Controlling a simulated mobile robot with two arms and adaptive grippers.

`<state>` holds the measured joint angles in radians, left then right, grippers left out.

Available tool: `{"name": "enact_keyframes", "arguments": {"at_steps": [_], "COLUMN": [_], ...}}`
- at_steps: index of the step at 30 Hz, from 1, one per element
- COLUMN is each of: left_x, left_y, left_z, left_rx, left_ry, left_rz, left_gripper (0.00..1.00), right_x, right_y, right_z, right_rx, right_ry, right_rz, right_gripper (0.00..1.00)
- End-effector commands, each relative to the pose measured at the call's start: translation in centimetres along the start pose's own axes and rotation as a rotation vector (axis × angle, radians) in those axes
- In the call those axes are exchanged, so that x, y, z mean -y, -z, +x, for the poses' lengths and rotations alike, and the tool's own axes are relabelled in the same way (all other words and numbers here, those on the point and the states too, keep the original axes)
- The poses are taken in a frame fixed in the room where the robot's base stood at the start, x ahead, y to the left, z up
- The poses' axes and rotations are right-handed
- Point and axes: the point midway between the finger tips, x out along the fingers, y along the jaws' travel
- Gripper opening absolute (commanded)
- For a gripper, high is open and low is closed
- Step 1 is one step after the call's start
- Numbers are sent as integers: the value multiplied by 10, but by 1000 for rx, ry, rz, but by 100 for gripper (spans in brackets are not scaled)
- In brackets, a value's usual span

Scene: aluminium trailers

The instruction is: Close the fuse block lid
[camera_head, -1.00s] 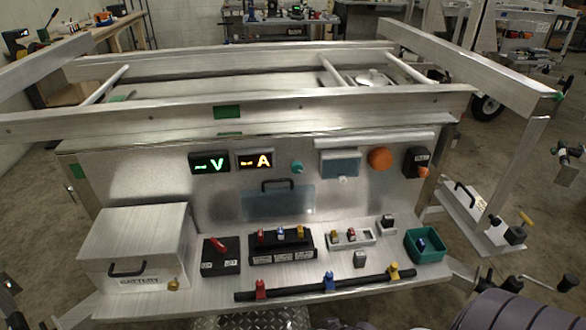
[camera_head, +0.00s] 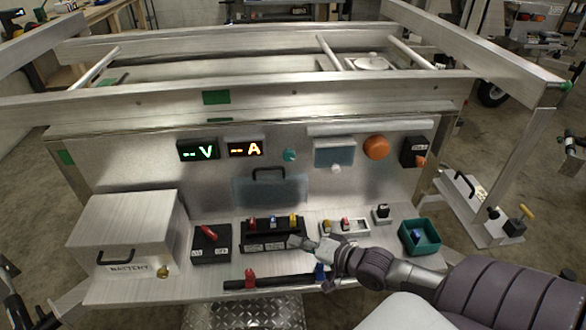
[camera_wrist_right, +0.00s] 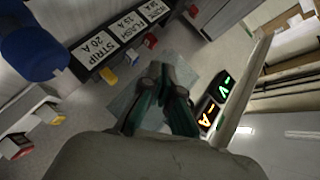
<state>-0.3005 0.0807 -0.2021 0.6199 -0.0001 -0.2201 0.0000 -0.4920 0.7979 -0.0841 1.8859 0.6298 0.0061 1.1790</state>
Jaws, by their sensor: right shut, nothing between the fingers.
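The fuse block (camera_head: 272,243) is a black block with labels and red, blue and yellow fuses, mid-bench; it also shows in the right wrist view (camera_wrist_right: 107,45). Its lid (camera_head: 270,190) is a clear bluish plate with a black handle (camera_head: 269,173). The lid stands raised against the upright panel behind the block. My right gripper (camera_head: 300,242) is shut and empty, at the block's right front corner in the head view. It also shows in the right wrist view (camera_wrist_right: 167,80); contact cannot be told. A dark part at the lower left edge may be my left gripper (camera_head: 14,308), its jaws unclear.
A battery box (camera_head: 125,235) and a red-switch box (camera_head: 211,245) stand left of the block. A fuse holder (camera_head: 344,230) and green bin (camera_head: 420,238) are right. A black cable bar (camera_head: 262,283) with coloured clips lies in front. Displays (camera_head: 198,151) are above.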

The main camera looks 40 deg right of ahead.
Motion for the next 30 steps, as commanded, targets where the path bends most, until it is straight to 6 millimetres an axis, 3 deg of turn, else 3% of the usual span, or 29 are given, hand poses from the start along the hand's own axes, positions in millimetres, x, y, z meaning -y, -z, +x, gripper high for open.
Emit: {"name": "enact_keyframes", "arguments": {"at_steps": [1, 4, 6, 9, 13, 17, 30], "left_x": [0, 0, 0, 0, 0, 1, 1], "left_y": [0, 0, 0, 0, 0, 0, 0], "left_z": [0, 0, 0, 0, 0, 2, 4], "left_rx": [0, 0, 0, 0, -1, -1, -1], "left_ry": [0, 0, 0, 0, 1, 1, 1], "left_rz": [0, 0, 0, -1, -1, -2, -3], "left_gripper": [45, 45, 45, 45, 45, 45, 45], "right_x": [2, 13, 21, 30, 36, 40, 62], "right_y": [26, 77, 107, 134, 146, 150, 166], "right_z": [-1, -8, -14, -21, -23, -12, 50], "right_rx": [-36, -109, -145, -174, -187, -189, -188], "right_ry": [46, 169, 248, 325, 366, 370, 368], "right_rz": [51, 182, 254, 318, 348, 349, 347], "right_gripper": [0, 0, 0, 0, 0, 0, 0]}}
